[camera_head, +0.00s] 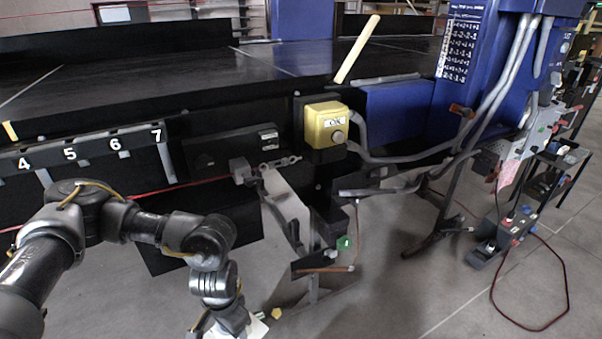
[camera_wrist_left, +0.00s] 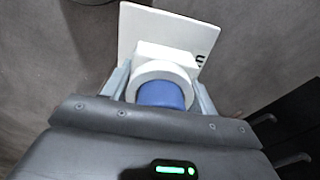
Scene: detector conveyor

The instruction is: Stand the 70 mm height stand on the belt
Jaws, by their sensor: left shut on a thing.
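My left gripper (camera_wrist_left: 162,88) is shut on the height stand (camera_wrist_left: 135,30), a white piece with a flat square plate, a round collar and a blue part between the fingers. A dark mark on the plate is partly cut off by the collar and unreadable. In the head view the left arm reaches down to the bottom edge, and a bit of the white stand (camera_head: 258,328) shows beside the hand, over the floor and in front of the conveyor. The belt (camera_head: 200,78) is a dark flat surface at the upper left, well above the hand. My right gripper is not in view.
A rack (camera_head: 85,152) numbered 4 to 7 is on the conveyor's front at left. A blue column (camera_head: 480,60) with pipes stands right.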

